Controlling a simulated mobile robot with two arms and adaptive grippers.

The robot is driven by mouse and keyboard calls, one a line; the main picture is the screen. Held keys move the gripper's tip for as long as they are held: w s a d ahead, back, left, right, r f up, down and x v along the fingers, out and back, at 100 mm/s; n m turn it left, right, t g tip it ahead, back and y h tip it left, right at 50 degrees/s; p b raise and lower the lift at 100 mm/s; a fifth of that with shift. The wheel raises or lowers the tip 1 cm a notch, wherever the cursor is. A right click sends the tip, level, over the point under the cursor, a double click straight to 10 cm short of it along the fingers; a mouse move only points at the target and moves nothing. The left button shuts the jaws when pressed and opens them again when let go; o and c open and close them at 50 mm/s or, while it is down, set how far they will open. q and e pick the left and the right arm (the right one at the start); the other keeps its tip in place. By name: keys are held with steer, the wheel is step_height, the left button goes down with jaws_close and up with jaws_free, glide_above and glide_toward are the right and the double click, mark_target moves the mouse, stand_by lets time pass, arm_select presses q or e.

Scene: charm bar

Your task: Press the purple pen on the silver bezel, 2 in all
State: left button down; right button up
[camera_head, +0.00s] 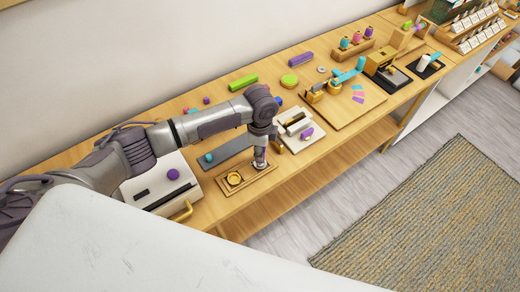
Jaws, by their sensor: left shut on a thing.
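My left gripper (260,163) points straight down over the right part of a small wooden tray (248,186). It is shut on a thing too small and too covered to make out. A gold ring-shaped bezel (235,179) lies in the tray, left of the gripper. The silver bezel cannot be told apart from the silvery gripper tip, which hides that spot. A purple bar (301,59) lies at the back of the table; I cannot tell whether it is the purple pen. A purple-topped piece (369,31) stands in a wooden rack. My right gripper is not in view.
A white box (160,185) with a purple knob stands left of the tray, and a grey mat (228,151) lies behind it. A white device (296,124) stands close to the right. A green bar (243,82) lies behind my arm. A wooden board (350,105) is further right.

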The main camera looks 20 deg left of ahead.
arm_select(q)
steer(key=shift+s, duration=0.1)
step_height(320, 180, up, 3)
steer(key=p, duration=0.3)
steer(key=shift+f, duration=0.1)
steer(key=shift+r, duration=2.1)
